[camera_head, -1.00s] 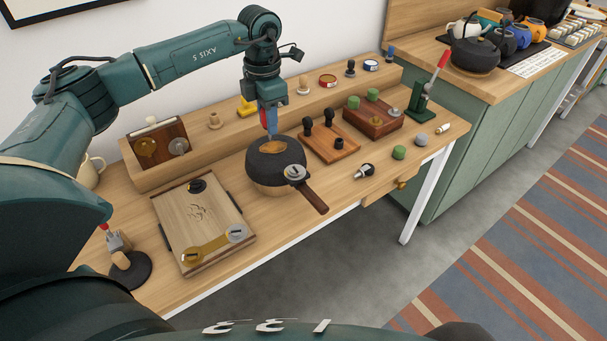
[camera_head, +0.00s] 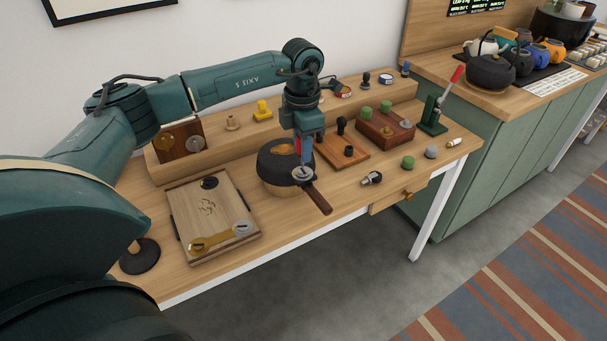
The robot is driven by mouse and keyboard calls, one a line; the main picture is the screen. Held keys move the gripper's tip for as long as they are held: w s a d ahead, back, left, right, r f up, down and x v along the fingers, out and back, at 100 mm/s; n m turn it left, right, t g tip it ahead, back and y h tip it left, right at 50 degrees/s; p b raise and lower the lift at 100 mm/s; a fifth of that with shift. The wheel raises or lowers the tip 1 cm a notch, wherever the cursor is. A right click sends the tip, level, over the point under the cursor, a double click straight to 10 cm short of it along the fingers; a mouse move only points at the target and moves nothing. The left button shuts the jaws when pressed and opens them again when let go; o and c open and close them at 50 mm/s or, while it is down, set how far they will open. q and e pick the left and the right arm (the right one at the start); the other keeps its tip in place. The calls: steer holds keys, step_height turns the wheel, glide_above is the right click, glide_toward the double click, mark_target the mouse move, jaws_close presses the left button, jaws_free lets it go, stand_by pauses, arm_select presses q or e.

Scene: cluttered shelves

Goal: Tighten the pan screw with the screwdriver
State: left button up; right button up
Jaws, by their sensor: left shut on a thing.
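The dark round pan (camera_head: 270,168) sits on the wooden bench, with its brown handle (camera_head: 319,198) pointing to the lower right. A silver slotted screw (camera_head: 302,174) shows at the base of the handle. My left gripper (camera_head: 304,140) points down above the screw and is shut on the screwdriver (camera_head: 306,153), of which a blue and red part shows. The screwdriver is near upright, its lower end at or just above the screw; I cannot tell whether it touches. The gripper hides much of the screwdriver. My right gripper is not in view.
A wooden board (camera_head: 212,212) with a brass and silver piece lies left of the pan. Wooden blocks with black and green knobs (camera_head: 386,130) stand to the right. A raised ledge (camera_head: 275,122) runs behind. A red-handled clamp (camera_head: 432,115) stands farther right.

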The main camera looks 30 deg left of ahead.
arm_select(q)
steer(key=shift+f+b, duration=0.4)
steer(key=shift+f, duration=0.45)
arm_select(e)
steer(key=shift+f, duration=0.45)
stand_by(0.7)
arm_select(q)
steer(key=shift+m, duration=1.2)
steer(key=m, duration=0.5)
steer(key=shift+f+b, duration=0.1)
steer(key=shift+b, duration=0.2)
steer(key=m, duration=0.2)
steer(key=shift+m, duration=0.3)
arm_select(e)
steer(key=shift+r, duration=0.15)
